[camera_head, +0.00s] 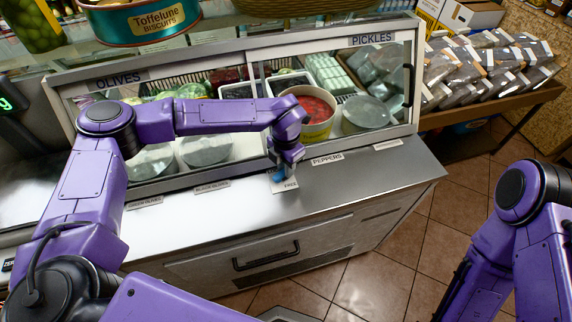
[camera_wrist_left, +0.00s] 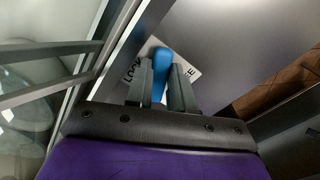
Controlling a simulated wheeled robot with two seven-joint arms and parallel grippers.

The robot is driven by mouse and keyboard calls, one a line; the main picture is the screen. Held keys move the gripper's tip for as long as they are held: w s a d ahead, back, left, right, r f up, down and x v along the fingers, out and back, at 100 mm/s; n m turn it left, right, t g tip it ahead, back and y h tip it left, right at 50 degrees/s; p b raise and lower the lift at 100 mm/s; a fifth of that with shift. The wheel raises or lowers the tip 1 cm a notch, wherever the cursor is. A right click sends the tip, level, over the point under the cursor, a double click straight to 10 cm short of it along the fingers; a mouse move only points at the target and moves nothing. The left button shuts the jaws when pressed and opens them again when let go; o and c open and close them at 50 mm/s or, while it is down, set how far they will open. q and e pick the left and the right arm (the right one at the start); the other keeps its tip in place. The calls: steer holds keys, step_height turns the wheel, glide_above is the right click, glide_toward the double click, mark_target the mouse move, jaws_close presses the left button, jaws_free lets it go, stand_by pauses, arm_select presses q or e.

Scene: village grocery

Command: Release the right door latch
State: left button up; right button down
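The blue latch (camera_wrist_left: 162,68) sits on the steel ledge at the foot of the display case's glass front; its lower part shows in the head view (camera_head: 278,176). A white label (camera_head: 287,185) lies under it, with "LOCK" at left and a partly hidden "FREE" at right in the wrist view. My left gripper (camera_wrist_left: 163,90) points down over the latch, one finger on each side, and looks closed on it. The right sliding door (camera_head: 345,90), under the "PICKLES" sign, stands behind my left wrist. My right gripper is out of frame; only my right arm shows.
Inside the case are a red-filled tub (camera_head: 318,108), steel lids and trays. A green biscuit tin (camera_head: 140,20) stands on top. A rack of packaged bags (camera_head: 480,65) stands at right.

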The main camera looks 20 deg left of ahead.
arm_select(q)
jaws_close()
steer(key=shift+s+d+r+m+p, duration=0.1)
steer(key=shift+d+r+m+p, duration=0.2)
steer(key=shift+m+p, duration=0.6)
steer(key=shift+s+d+m, duration=0.1)
steer(key=shift+s+m, duration=0.1)
steer(key=shift+m, duration=0.7)
steer(key=shift+s+d+f+m+p, duration=0.15)
steer(key=shift+m+p, duration=0.3)
steer(key=shift+m, duration=0.45)
steer(key=shift+f, duration=0.1)
steer(key=o, duration=0.6)
jaws_free()
